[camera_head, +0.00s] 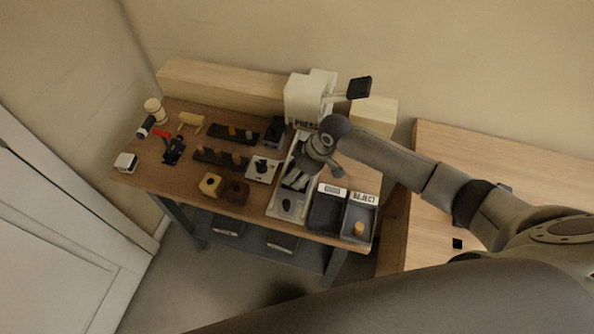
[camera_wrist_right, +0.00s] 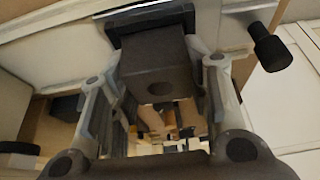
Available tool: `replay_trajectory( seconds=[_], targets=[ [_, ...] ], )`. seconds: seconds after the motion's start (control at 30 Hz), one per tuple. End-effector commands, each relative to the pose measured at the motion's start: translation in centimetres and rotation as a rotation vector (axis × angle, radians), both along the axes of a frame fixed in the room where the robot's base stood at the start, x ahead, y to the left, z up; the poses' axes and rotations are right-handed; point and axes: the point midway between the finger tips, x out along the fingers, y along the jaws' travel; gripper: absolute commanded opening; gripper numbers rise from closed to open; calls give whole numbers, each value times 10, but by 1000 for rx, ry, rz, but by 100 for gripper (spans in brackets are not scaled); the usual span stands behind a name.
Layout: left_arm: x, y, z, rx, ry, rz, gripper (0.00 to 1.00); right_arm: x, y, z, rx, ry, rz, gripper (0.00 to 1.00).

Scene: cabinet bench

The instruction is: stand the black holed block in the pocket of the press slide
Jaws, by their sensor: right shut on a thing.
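My right gripper (camera_head: 296,182) is over the pale press slide (camera_head: 278,207) in front of the white press (camera_head: 304,98). In the right wrist view, the gripper (camera_wrist_right: 160,112) is shut on the black holed block (camera_wrist_right: 158,62), which sits between the two fingers with its round hole facing the camera. A dark frame-like part (camera_wrist_right: 122,24) lies directly beyond the block; I cannot tell whether the block is in it or just above it. In the head view the block is hidden by the gripper. My left gripper is not in view.
Two bins stand right of the slide: a dark one (camera_head: 321,222) and the REJECT bin (camera_head: 371,218), holding a tan piece (camera_head: 358,229). Left are dark racks with pegs (camera_head: 218,157), a tan holed block (camera_head: 210,184) and a brown one (camera_head: 237,191). The press lever (camera_head: 358,88) sticks out right.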

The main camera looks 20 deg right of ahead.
Motion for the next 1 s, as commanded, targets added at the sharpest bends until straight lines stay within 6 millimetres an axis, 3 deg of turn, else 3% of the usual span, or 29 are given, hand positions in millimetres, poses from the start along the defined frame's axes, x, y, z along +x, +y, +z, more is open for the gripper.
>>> replay_trajectory(
  seconds=[0.3, 0.33, 0.53, 0.77, 0.83, 1.0],
  targets=[
    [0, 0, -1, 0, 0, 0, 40, -3, 0, -5, -3, 7, 1, 21],
    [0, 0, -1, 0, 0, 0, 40, -3, 0, -5, -3, 8, 1, 46],
    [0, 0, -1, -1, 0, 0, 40, -3, 0, -5, -4, 9, 1, 69],
    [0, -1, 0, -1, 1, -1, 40, -2, -1, -4, -3, 6, 0, 69],
    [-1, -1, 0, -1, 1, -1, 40, -2, -1, -3, -2, 5, 0, 77],
    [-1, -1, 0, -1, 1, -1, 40, -1, 0, -3, -2, 4, 0, 77]
  ],
)
